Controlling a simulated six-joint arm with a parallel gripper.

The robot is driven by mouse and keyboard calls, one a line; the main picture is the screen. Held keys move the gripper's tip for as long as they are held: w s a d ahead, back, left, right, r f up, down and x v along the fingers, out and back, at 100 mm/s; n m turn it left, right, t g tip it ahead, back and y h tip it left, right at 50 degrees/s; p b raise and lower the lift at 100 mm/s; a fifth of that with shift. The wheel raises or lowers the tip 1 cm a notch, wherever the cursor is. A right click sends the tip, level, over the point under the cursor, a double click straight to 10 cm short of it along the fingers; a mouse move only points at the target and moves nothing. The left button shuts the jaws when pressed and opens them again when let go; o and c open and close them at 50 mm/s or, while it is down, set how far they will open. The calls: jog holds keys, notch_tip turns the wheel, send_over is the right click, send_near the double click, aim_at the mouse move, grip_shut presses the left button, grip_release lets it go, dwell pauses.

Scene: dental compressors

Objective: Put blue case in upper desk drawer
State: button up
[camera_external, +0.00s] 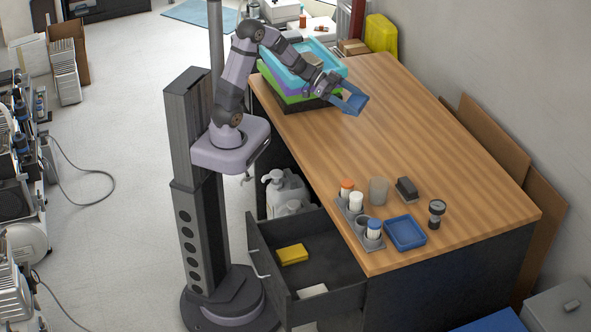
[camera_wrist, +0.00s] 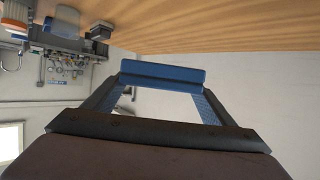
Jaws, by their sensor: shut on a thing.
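The blue case (camera_external: 353,101) is held tilted in the air over the far left part of the desk (camera_external: 440,170). My gripper (camera_external: 338,92) is shut on it. In the wrist view the blue case (camera_wrist: 162,74) lies across and between the two dark fingers. One drawer (camera_external: 330,262) is pulled out at the desk's near left side, below the desktop. It holds a yellow sponge-like block (camera_external: 292,255) and a white block (camera_external: 312,291). I cannot tell whether other drawers are beneath it.
Stacked coloured trays (camera_external: 300,68) stand beside my gripper. A grey holder with bottles (camera_external: 357,222), a clear cup (camera_external: 378,190), a black stapler-like thing (camera_external: 406,189), a blue tray (camera_external: 405,232) and a dark upright tool (camera_external: 436,213) stand near the front. The middle desktop is clear.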

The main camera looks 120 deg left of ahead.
aim_at(356, 102)
notch_tip(356, 102, up, 4)
jog(key=shift+f+p, duration=0.25)
jog(key=shift+p, duration=0.9)
jog(key=shift+f, duration=0.1)
